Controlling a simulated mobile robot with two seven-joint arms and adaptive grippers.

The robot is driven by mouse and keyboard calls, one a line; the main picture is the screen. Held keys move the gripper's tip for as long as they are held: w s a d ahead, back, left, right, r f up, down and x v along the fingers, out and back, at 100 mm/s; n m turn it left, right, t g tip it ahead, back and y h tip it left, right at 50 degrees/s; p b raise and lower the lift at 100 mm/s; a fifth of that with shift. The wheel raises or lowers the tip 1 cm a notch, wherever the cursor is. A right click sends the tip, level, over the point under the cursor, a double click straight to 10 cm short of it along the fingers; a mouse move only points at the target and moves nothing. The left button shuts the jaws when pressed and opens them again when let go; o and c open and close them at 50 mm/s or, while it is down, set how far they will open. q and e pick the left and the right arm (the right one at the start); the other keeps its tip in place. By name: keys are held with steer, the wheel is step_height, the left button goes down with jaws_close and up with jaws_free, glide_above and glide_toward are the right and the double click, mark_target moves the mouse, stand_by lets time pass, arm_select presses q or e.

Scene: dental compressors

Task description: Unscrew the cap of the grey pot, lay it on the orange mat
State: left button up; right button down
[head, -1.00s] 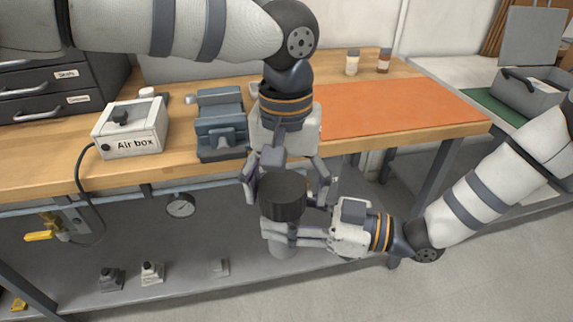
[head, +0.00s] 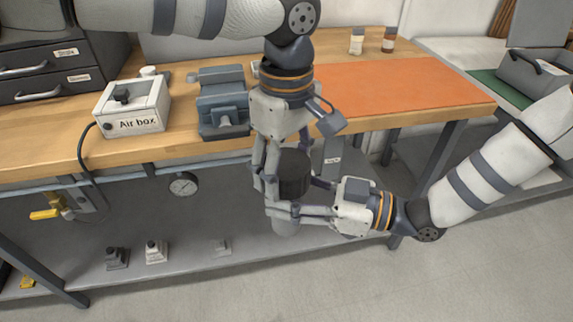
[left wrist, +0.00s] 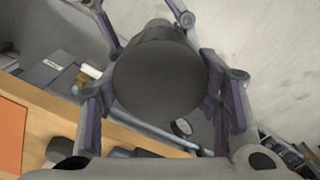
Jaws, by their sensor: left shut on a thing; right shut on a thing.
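The grey pot (head: 285,229) is held upright in the air in front of the workbench, with its dark cap (head: 295,174) on top. My right gripper (head: 287,212) comes in from the right and is shut on the pot's body, below the cap. My left gripper (head: 290,178) points down from above with its fingers shut around the cap; the cap fills the middle of the left wrist view (left wrist: 160,75). Whether the cap has come loose from the pot I cannot tell. The orange mat (head: 400,86) lies bare on the bench, behind and to the right.
The bench also bears the Air box (head: 131,108), a blue-grey vise (head: 222,100) and two small bottles, one (head: 356,41) white-capped and one (head: 388,40) brown. Below is a grey shelf (head: 190,250) with several small fittings. A gauge (head: 183,185) hangs under the bench edge.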

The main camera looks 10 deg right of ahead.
arm_select(q)
steer(key=n, duration=0.7)
steer(key=shift+d+r, duration=0.1)
steer(key=shift+d, duration=0.15)
steer(key=n, duration=0.4)
steer(key=shift+a, duration=0.1)
steer(key=n, duration=0.3)
steer(key=shift+a+n, duration=0.1)
steer(key=shift+n, duration=0.3)
steer(key=n, duration=0.3)
steer(key=shift+n, duration=0.3)
steer(key=n, duration=0.3)
steer(key=shift+s+a+r+n, duration=0.1)
steer(key=shift+a+n, duration=0.05)
steer(key=shift+n, duration=0.25)
steer(key=n, duration=1)
steer(key=shift+s+a, duration=0.1)
steer(key=shift+a, duration=0.05)
steer(key=shift+r, duration=0.1)
steer(key=shift+r, duration=1)
